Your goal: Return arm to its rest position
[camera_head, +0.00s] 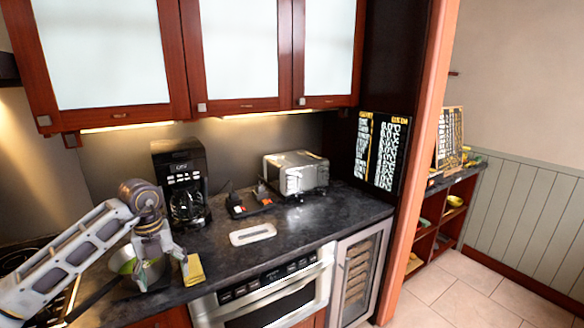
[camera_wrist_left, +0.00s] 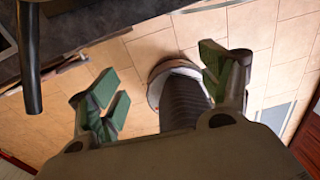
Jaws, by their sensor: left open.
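My left arm (camera_head: 70,255) comes in from the left in the head view. My left gripper is hard to make out there. In the left wrist view my left gripper (camera_wrist_left: 165,84) has its two green-padded fingers spread wide, with nothing between them. Beyond them lie the tiled floor and a round base with a dark column. My right arm is not in view.
The dark counter (camera_head: 290,232) holds a coffee maker (camera_head: 182,185), a toaster (camera_head: 297,173), a white tray (camera_head: 252,234) and a yellow object (camera_head: 192,270). Wall cabinets (camera_head: 182,60) hang above. An oven (camera_head: 270,295) sits below. Open tiled floor (camera_head: 455,290) lies to the right.

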